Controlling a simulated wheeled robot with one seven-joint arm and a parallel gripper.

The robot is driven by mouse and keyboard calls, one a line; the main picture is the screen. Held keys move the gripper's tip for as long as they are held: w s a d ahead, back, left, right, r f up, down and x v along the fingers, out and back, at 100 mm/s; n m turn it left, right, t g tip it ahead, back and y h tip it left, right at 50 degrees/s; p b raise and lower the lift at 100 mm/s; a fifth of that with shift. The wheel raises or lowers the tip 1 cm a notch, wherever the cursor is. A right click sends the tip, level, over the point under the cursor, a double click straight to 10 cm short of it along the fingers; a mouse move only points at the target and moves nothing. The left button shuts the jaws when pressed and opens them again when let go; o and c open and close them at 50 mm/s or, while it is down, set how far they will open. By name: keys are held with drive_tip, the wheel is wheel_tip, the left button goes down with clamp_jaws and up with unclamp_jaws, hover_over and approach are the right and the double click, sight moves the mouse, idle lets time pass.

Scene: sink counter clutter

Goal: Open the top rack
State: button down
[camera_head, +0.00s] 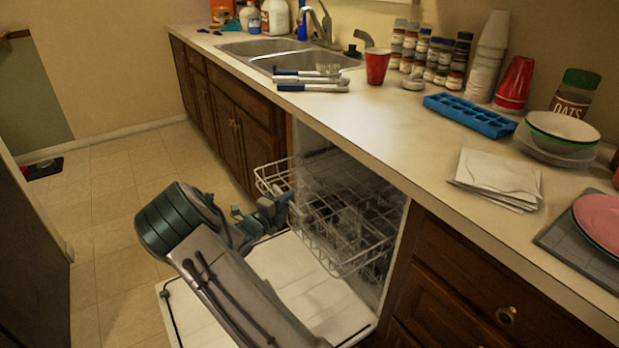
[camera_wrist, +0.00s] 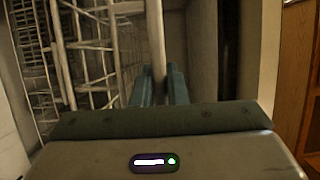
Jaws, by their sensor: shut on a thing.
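The top rack (camera_head: 343,268) is a white wire rack in the dishwasher under the counter. Its front part stands out past the counter edge, over the lowered door, and its rear is inside the dishwasher. My gripper (camera_head: 284,199) is at the rack's front side. In the wrist view my gripper (camera_wrist: 159,84) has its two teal fingers shut on a pale upright bar of the rack (camera_wrist: 156,38). More rack wires show to the left there. My arm hides part of the door and some of the rack's front in the head view.
The dishwasher door (camera_head: 325,285) lies open and flat below the rack. Wooden cabinets (camera_head: 235,125) flank it. The counter (camera_head: 400,150) above holds a red cup (camera_head: 377,66), a blue tray (camera_head: 470,115), napkins (camera_head: 497,180) and bowls.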

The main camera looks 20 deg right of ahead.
drive_tip(key=s+a+p, duration=0.2)
drive_tip(key=a+p, duration=0.3)
drive_tip(key=a, duration=1)
drive_tip(key=shift+s+a, duration=0.15)
drive_tip(key=shift+a, duration=0.05)
drive_tip(key=c, duration=1.7)
unclamp_jaws()
drive_tip(key=v, duration=1.3)
drive_tip(key=shift+s+a+p, duration=0.25)
drive_tip(key=shift+a+p, duration=0.05)
drive_tip(key=shift+p, duration=0.05)
